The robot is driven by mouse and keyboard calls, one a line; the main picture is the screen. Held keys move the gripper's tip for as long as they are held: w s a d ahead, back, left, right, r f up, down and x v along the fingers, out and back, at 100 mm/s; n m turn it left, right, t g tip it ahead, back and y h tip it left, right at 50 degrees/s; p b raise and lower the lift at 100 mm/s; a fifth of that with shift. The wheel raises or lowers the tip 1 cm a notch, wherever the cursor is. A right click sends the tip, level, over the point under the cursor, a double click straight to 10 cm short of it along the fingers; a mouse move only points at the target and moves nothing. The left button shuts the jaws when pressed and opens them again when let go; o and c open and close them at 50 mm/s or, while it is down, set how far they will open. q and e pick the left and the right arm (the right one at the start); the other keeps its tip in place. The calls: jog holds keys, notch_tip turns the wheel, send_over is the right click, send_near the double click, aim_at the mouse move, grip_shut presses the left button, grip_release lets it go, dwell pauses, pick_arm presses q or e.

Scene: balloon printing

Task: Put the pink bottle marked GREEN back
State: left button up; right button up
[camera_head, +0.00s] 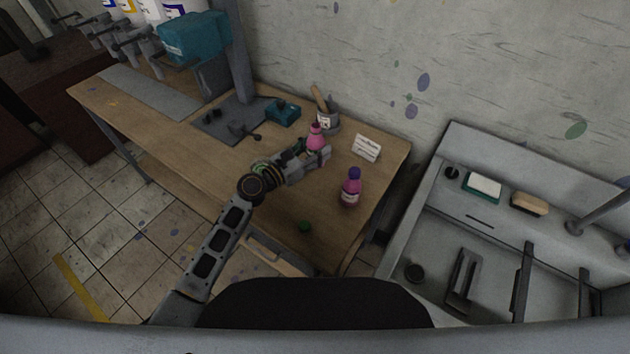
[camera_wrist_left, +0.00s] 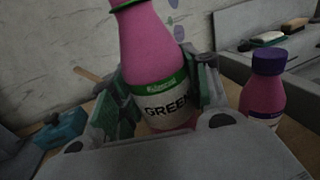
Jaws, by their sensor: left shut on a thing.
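The pink bottle marked GREEN (camera_wrist_left: 160,92) is upright between the fingers of my left gripper in the left wrist view, and its label with a green band faces the camera. The same pink bottle shows in the head view (camera_head: 315,138), near the back of the wooden table (camera_head: 180,140). My left gripper (camera_head: 312,156) is shut on it. I cannot tell whether its base touches the table. A second pink bottle with a purple cap (camera_head: 351,188) stands to the right; it also shows in the left wrist view (camera_wrist_left: 264,90). My right gripper is not in view.
A teal block (camera_head: 284,112) and a dark plate (camera_head: 222,122) lie to the left. A sink (camera_head: 450,235) is at right.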

pick_arm(q)
jog(key=shift+w+a, duration=0.1)
jog(key=shift+a, duration=0.25)
jog(key=shift+d, duration=0.2)
jog(key=shift+a+f, duration=0.1)
jog(key=shift+f, duration=0.25)
notch_tip(320, 180, down, 5)
jog(key=shift+b, duration=1.15)
jog(key=shift+f, duration=0.25)
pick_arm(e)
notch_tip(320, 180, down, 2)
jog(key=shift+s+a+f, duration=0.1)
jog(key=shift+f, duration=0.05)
pick_arm(q)
jog(key=shift+f, duration=0.1)
jog(key=shift+f+b, duration=0.65)
jog(key=shift+f, duration=1.15)
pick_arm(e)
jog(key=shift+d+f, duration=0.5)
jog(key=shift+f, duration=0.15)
